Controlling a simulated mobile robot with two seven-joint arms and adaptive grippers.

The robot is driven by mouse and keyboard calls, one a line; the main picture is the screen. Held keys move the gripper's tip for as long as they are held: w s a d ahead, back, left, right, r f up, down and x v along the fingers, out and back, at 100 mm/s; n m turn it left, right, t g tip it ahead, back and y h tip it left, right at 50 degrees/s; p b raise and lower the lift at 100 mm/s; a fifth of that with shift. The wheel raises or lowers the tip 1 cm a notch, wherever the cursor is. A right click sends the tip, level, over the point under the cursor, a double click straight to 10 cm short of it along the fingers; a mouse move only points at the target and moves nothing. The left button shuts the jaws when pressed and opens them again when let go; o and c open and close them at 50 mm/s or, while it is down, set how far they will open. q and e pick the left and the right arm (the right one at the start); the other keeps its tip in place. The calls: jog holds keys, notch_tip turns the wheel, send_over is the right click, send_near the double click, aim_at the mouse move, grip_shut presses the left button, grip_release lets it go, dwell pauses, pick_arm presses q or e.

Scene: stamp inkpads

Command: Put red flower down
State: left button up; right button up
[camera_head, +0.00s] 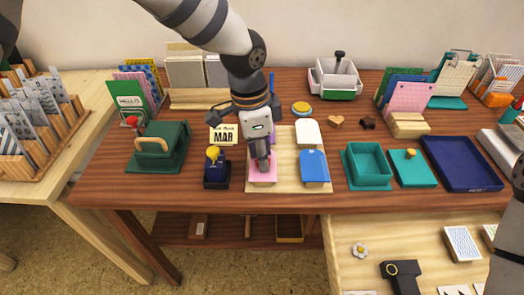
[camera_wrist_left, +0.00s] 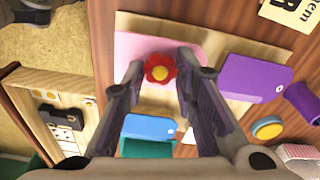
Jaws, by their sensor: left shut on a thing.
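The red flower (camera_wrist_left: 159,69) with a yellow centre sits between the fingertips of my left gripper (camera_wrist_left: 161,66) in the left wrist view. The gripper is shut on it. The flower is over the pink pad (camera_wrist_left: 132,46); whether it touches the pad I cannot tell. In the head view my left gripper (camera_head: 262,162) points down over the pink pad (camera_head: 262,182) at the front left of a light wooden board (camera_head: 288,187). The flower is hidden by the fingers there. My right gripper is not in view.
On the board are a blue pad (camera_head: 314,168), a white pad (camera_head: 307,132) and a purple pad (camera_wrist_left: 252,80). A dark blue stamp (camera_head: 216,177) stands close left of the board. Teal boxes (camera_head: 368,166) stand to the right. A drawer (camera_head: 340,222) is open at the front right.

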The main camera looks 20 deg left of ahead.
pick_arm(q)
jog(key=shift+r, duration=0.1)
jog(key=o, duration=0.7)
jog(key=shift+c, duration=0.2)
notch_tip(320, 180, up, 12)
jog(key=a, duration=0.1)
jog(key=shift+s+a+p, duration=0.15)
jog(key=shift+s+p, duration=0.2)
jog(key=shift+p, duration=0.1)
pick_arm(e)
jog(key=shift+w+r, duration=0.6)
